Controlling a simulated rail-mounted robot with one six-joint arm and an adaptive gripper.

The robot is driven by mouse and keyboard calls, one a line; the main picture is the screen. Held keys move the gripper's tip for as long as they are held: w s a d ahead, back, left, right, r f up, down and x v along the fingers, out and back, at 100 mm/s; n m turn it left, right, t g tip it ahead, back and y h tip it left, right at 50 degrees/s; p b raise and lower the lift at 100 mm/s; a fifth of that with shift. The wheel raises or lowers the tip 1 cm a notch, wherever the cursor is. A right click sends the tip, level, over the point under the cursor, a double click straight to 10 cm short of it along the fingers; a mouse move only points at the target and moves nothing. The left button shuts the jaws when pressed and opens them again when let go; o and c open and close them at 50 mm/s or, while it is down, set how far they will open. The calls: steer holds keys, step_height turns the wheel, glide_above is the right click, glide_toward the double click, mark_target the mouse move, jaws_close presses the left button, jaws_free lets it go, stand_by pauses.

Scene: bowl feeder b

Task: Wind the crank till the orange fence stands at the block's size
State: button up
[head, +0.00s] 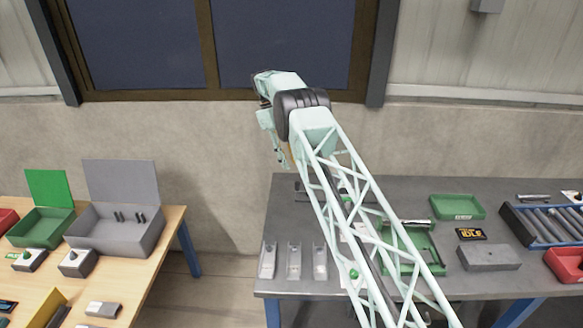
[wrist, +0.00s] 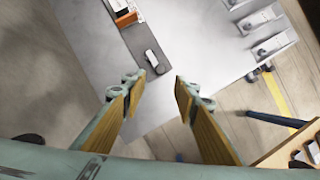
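My gripper (head: 283,155) is raised at the back left of the dark grey table, in front of the wall. In the wrist view its two tan-padded fingers (wrist: 160,78) are apart with nothing between them. Beyond the fingertips the wrist view shows an orange part (wrist: 124,12), likely the fence, at the top edge and partly cut off. A dark grey strip (wrist: 132,38) runs from it, with a small pale rounded piece (wrist: 151,58) on it; I cannot tell whether this is the crank or the block. My arm hides much of this area in the head view.
Three grey trays (head: 293,262) stand at the front left of the table (head: 380,285). A green fixture (head: 437,262), a grey block (head: 489,257), an IDLE display (head: 471,234), a green tray (head: 457,206) and a roller rack (head: 545,224) stand to the right. A wooden table (head: 150,270) is at left.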

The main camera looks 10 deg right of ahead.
steer(key=shift+w+a+r, duration=0.2)
steer(key=shift+r, duration=0.4)
